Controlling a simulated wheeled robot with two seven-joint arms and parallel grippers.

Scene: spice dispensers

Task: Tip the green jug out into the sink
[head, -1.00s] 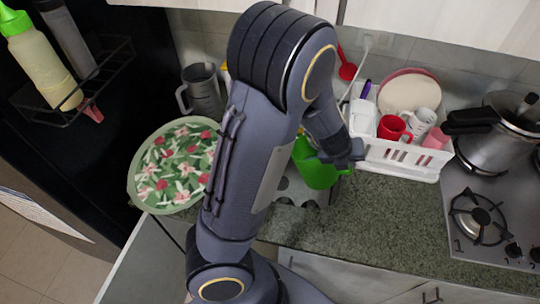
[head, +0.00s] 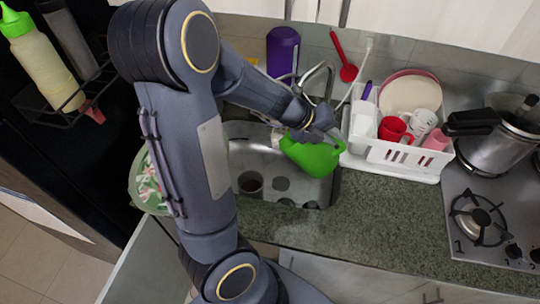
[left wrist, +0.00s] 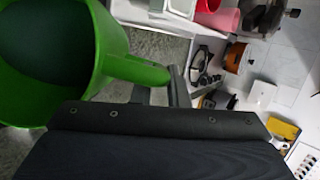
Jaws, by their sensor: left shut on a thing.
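My left gripper (head: 322,126) is shut on the handle of the green jug (head: 312,157). It holds the jug over the right part of the metal sink (head: 262,160). The jug looks tilted in the head view, and its mouth is hidden there. In the left wrist view the green jug (left wrist: 98,50) fills the left side, its dark green inside facing the camera. Its handle reaches between the fingers of the left gripper (left wrist: 155,95). I cannot tell whether anything is in the jug. My right gripper is not in view.
A faucet (head: 328,75) rises behind the sink beside a purple container (head: 283,50). A white dish rack (head: 395,155) with cups stands close right of the jug. A pot (head: 495,140) is on the stove. The front counter (head: 370,215) is clear.

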